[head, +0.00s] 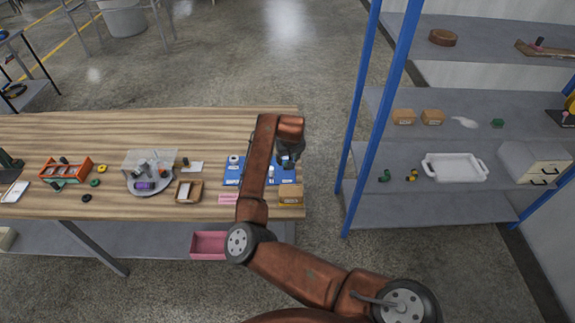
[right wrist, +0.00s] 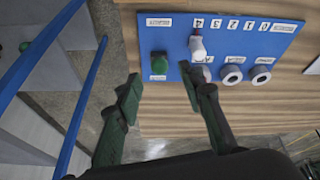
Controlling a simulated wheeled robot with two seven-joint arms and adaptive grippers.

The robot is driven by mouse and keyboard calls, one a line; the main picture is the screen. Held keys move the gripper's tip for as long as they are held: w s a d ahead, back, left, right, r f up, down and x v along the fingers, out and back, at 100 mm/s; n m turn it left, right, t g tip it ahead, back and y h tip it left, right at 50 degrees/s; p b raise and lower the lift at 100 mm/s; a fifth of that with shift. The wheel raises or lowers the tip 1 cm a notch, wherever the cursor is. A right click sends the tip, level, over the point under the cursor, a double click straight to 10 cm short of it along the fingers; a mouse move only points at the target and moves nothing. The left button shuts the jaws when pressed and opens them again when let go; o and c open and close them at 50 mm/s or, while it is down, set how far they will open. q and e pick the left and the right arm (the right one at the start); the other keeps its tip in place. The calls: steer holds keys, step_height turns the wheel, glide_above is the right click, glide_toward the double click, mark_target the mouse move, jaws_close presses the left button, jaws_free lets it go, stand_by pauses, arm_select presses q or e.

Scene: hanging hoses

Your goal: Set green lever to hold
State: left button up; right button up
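The blue panel (head: 232,172) lies on the wooden table, partly hidden by my right arm; it also shows in the right wrist view (right wrist: 222,37). The green lever (right wrist: 159,63) is a short green block near one end of the panel. It stands close to one small white label (right wrist: 158,78), with another label (right wrist: 159,22) at the far end of its strip; their words are too small to read. My right gripper (right wrist: 160,75) is open and empty, its fingers apart on either side of the lever in that view. It also shows above the panel in the head view (head: 289,160). My left gripper is not in view.
A cardboard box (head: 290,194) stands at the table's right end. A blue-posted shelf (head: 450,207) stands to the right. A pink bin (head: 208,245) is below the table.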

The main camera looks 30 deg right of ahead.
steer(key=b+x, duration=0.1)
steer(key=x, duration=0.6)
steer(key=shift+d+f, duration=0.1)
steer(key=shift+c, duration=0.2)
jaws_close()
stand_by(0.4)
